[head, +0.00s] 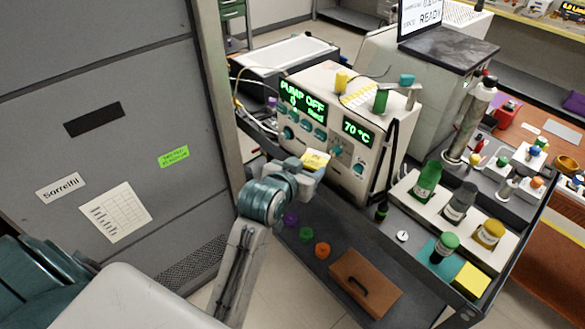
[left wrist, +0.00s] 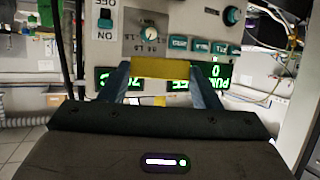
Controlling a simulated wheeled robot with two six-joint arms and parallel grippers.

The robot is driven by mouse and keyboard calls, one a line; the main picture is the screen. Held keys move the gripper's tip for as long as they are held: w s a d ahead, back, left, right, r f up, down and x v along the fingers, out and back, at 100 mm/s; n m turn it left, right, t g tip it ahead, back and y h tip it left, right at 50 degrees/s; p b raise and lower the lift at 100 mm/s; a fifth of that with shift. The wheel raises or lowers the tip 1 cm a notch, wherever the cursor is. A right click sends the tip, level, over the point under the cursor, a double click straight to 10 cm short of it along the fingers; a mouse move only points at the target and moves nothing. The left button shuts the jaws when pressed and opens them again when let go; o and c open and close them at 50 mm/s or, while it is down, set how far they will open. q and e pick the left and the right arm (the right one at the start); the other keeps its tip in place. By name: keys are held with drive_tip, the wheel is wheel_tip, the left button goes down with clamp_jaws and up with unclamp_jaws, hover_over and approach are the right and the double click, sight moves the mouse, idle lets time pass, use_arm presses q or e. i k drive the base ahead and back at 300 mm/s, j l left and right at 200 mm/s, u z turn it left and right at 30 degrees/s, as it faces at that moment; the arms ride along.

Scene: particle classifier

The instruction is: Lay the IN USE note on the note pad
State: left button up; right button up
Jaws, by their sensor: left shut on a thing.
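My left gripper (head: 308,172) is shut on a small yellow note (head: 316,159), held in front of the white pump unit's front panel. In the left wrist view the yellow note (left wrist: 160,68) spans the two fingertips of the gripper (left wrist: 161,76). Its writing is too small to read. A yellow square (head: 471,279), which looks like the note pad, lies at the near right corner of the bottle tray, well to the right of the gripper. My right gripper is not in view.
The pump unit (head: 345,110) with green displays stands close behind the gripper. A brown case (head: 365,284) lies on the dark lower surface.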

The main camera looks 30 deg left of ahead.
sight(473, 280)
drive_tip(key=k+l, duration=0.15)
drive_tip(key=l, duration=0.15)
drive_tip(key=k+l+z, duration=0.1)
drive_tip(key=l, duration=0.25)
drive_tip(key=k+l, duration=0.25)
drive_tip(key=l+z, duration=0.1)
drive_tip(key=z, duration=1)
